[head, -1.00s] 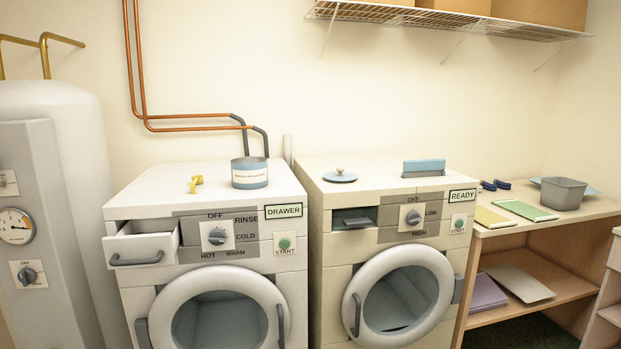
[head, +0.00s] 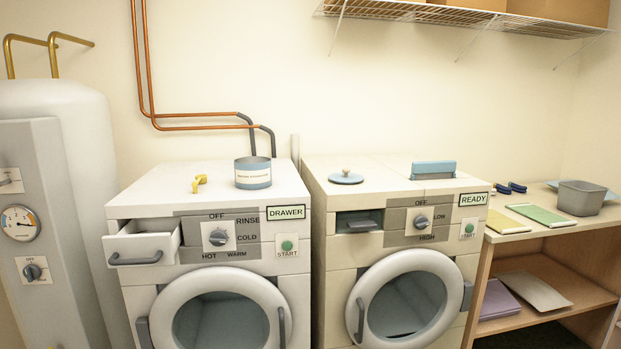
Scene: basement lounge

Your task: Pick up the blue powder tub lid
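The blue lid (head: 346,178), a flat disc with a small knob on top, lies on the front left of the right machine's top (head: 392,172). The blue powder tub (head: 253,173), with a white label, stands open on the left machine's top (head: 222,188). Neither of my grippers shows in the head view.
A yellow object (head: 199,183) lies left of the tub. The left machine's drawer (head: 144,243) sticks out. A wire shelf (head: 465,17) hangs above. A wooden shelf unit (head: 545,270) with a grey bin (head: 581,197) stands right.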

